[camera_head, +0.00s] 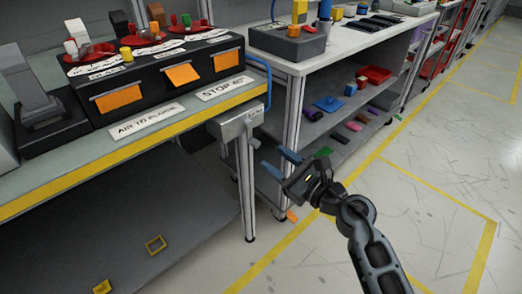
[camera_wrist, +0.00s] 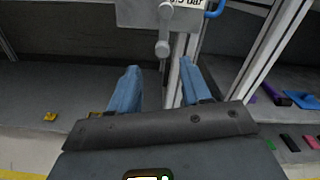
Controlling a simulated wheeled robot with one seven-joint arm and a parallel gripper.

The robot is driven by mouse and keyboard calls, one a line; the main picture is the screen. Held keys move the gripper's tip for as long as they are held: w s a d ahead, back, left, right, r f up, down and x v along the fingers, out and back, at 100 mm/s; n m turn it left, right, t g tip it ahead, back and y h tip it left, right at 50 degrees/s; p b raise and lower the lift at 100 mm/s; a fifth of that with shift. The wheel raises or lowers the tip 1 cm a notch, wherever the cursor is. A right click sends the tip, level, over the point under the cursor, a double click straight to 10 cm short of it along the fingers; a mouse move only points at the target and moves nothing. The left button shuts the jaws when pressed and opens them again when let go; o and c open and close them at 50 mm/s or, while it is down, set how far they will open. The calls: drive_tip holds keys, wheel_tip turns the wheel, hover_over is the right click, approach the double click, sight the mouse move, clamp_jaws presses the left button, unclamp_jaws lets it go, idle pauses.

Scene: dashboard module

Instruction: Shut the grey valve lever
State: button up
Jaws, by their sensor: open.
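The grey valve lever (camera_wrist: 163,30) hangs from a light grey box on the bench's right end. In the wrist view it points down toward me and ends in a rounded tip. In the head view the lever (camera_head: 254,142) is small beside the box (camera_head: 232,123), and its exact angle is hard to tell. My gripper (camera_head: 281,163) is open and empty, to the right of and below the lever. In the wrist view its two blue fingers (camera_wrist: 159,68) are spread below the lever tip, apart from it.
A blue hose (camera_head: 262,72) curves beside the box. A metal leg (camera_head: 246,190) stands under it. The bench (camera_head: 110,160) with a black panel and orange tags is at left. A shelf unit (camera_head: 345,115) with small coloured parts stands behind. The floor at right is clear.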

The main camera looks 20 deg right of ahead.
sight(258, 145)
drive_tip(key=x, duration=0.8)
drive_tip(key=shift+w+d, duration=0.15)
drive_tip(key=shift+d, duration=0.05)
clamp_jaws()
